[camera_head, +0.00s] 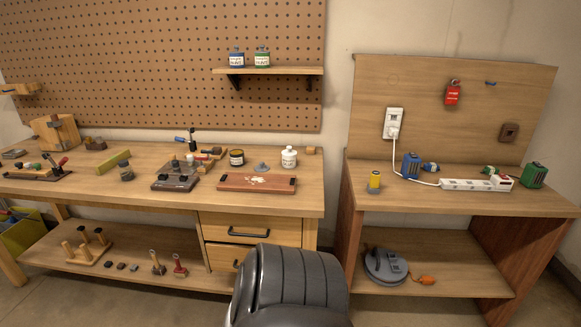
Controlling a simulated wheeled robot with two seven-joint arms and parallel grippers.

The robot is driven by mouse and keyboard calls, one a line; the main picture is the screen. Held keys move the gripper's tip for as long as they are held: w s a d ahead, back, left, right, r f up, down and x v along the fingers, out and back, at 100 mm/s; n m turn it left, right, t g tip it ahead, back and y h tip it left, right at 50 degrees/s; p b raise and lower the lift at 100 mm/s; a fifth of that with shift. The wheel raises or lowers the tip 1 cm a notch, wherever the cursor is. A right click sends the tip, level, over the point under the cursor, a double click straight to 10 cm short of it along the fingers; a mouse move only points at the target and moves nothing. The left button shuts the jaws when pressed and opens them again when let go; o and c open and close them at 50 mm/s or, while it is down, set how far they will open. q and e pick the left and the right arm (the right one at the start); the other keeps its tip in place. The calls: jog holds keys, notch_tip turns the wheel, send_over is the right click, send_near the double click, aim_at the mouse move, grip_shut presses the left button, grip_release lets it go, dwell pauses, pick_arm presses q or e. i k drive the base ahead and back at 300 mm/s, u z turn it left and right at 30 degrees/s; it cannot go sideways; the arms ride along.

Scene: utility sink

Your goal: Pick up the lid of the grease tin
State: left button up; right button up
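A small dark round tin with a pale label (237,158) stands on the left workbench, behind the wooden board; it looks like the grease tin. Its top is dark, and at this size I cannot tell whether the lid is a separate piece or how it sits. A second small dark jar (126,172) stands further left on the bench. Neither gripper is in the head view, so nothing is seen touching the tin.
The red-brown board (230,184) lies in front of the tin. A white bottle (289,157) and a small grey cone-shaped thing (261,167) stand to its right. A dark tool block (175,181) is to the left. The right bench (450,201) holds a power strip (465,184).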

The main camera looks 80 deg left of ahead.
aim_at(263, 167)
jog(key=u, duration=2.55)
jog(key=i, duration=0.45)
